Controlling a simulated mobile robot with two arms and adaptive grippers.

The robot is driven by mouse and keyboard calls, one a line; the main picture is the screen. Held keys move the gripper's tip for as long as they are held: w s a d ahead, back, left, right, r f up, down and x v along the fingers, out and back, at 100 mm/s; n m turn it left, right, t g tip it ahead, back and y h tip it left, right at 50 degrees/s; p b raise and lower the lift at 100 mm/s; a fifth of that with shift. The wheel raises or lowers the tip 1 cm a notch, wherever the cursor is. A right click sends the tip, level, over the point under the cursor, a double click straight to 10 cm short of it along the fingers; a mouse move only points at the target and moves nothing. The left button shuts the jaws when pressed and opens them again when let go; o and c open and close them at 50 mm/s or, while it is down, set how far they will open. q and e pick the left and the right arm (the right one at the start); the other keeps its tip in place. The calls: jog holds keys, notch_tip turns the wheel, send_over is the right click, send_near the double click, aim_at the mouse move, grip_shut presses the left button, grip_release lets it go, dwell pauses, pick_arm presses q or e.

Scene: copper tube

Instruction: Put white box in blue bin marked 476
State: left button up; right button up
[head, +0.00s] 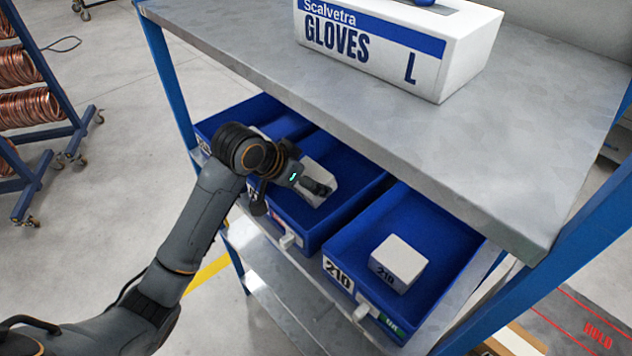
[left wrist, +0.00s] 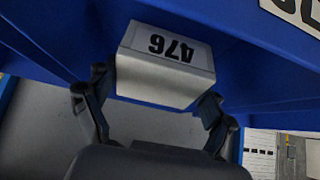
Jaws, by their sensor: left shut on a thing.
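The white box (left wrist: 165,75) carries a label reading 476, upside down in the left wrist view. It sits between the fingers of my left gripper (left wrist: 154,88), which is shut on it. In the head view the box (head: 322,173) and my left gripper (head: 316,187) are over or inside the middle blue bin (head: 352,207). I cannot tell whether the box touches the bin's floor. The middle bin's number label is mostly hidden behind my gripper. My right gripper is not in view.
The right blue bin (head: 452,235), marked 210, holds a white box (head: 398,262) marked 210. Another blue bin (head: 226,125) is on the left, partly hidden. The metal tabletop (head: 440,150) overhangs the bins and bears a gloves box (head: 455,45). Copper coils (head: 30,108) stand far left.

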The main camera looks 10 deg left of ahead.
aim_at(317, 179)
pick_arm(q)
jog(key=shift+w+d+f, duration=0.15)
jog(key=shift+w+f, duration=0.05)
jog(key=shift+f, duration=0.35)
jog(key=shift+w+d+f+p, duration=0.15)
jog(key=shift+f+p, duration=0.15)
jog(key=shift+f, duration=0.45)
jog(key=g+p, duration=0.1)
jog(key=p, duration=0.1)
jog(key=w+g+y+p, duration=0.1)
jog(key=p, duration=0.1)
jog(key=shift+w+d+r, duration=0.1)
jog(key=shift+d+r, duration=0.2)
jog(key=shift+w+d+f+g+y+p, duration=0.1)
jog(key=shift+g+y+p, duration=0.3)
jog(key=shift+g, duration=0.1)
jog(key=shift+f, duration=1.1)
